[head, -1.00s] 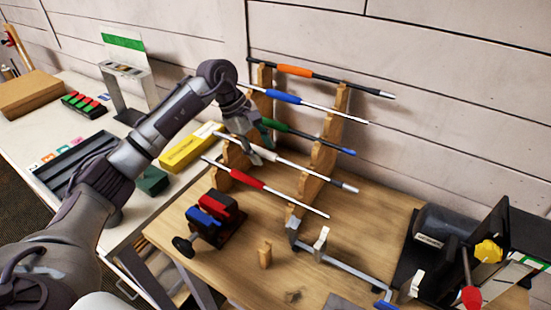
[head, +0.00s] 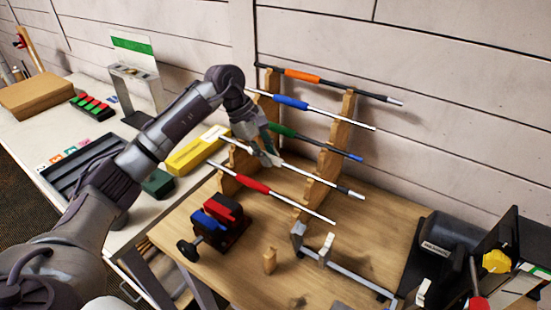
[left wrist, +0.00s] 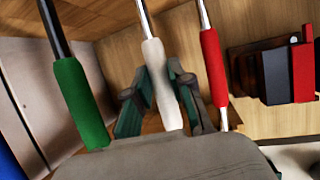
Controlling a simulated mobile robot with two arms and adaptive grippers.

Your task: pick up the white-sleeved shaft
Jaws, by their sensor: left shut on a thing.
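The white-sleeved shaft (head: 318,178) lies across the wooden rack (head: 323,166), between the green-sleeved shaft (head: 320,148) and the red-sleeved shaft (head: 253,184). My left gripper (head: 268,158) is at its sleeve, between the two rack uprights, and is shut on it. In the left wrist view the white sleeve (left wrist: 160,75) passes between the two fingers (left wrist: 158,92). The shaft still appears to be at its rack level; whether it is clear of the notches I cannot tell. My gripper hides part of the sleeve in the head view. My right gripper is not in view.
A red and blue vise (head: 218,219) stands in front of the rack. A black machine (head: 445,243) is at the right.

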